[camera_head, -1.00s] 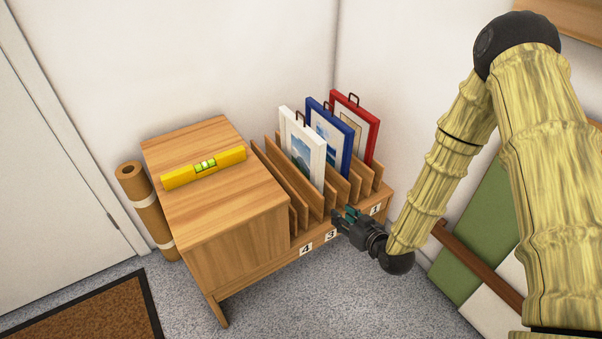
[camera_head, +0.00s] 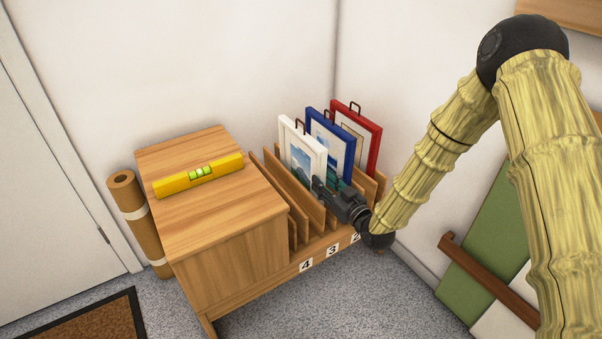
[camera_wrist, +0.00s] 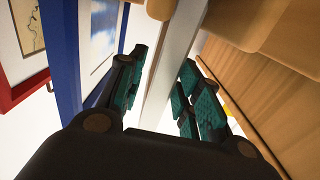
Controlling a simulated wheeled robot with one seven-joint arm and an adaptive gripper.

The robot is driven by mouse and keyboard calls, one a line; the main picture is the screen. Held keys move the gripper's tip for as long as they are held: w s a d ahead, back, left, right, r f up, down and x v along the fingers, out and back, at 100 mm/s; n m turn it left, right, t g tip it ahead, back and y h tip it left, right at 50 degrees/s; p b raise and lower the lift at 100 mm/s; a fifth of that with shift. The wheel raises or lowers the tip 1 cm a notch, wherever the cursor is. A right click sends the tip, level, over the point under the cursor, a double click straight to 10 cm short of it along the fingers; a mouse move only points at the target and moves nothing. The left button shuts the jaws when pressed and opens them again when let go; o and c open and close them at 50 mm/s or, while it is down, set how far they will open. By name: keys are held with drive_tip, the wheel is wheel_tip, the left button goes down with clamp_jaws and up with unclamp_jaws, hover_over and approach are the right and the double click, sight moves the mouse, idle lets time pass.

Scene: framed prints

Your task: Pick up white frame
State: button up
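The white frame (camera_head: 292,139) stands upright in a slot of the wooden rack, with a blue landscape print and a dark hanger loop on top. My gripper (camera_head: 318,188) is at its near edge, low on the frame. In the wrist view the edge of the white frame (camera_wrist: 172,70) runs between the two teal-padded fingers of my gripper (camera_wrist: 160,92). The fingers are apart, with visible gaps beside the frame edge. The lower part of the frame is hidden by the gripper and the rack.
A blue frame (camera_head: 311,112) and a red frame (camera_head: 375,140) stand in slots to the right. The blue one is close beside my finger in the wrist view. Wooden dividers (camera_head: 284,183) flank the slots. A yellow level (camera_head: 175,186) lies on the cabinet top (camera_head: 190,150).

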sight(304, 157)
drive_tip(key=shift+b+x, duration=1.25)
drive_tip(key=shift+x, duration=1.3)
drive_tip(key=shift+s+a, duration=0.1)
clamp_jaws()
drive_tip(key=shift+r, duration=0.1)
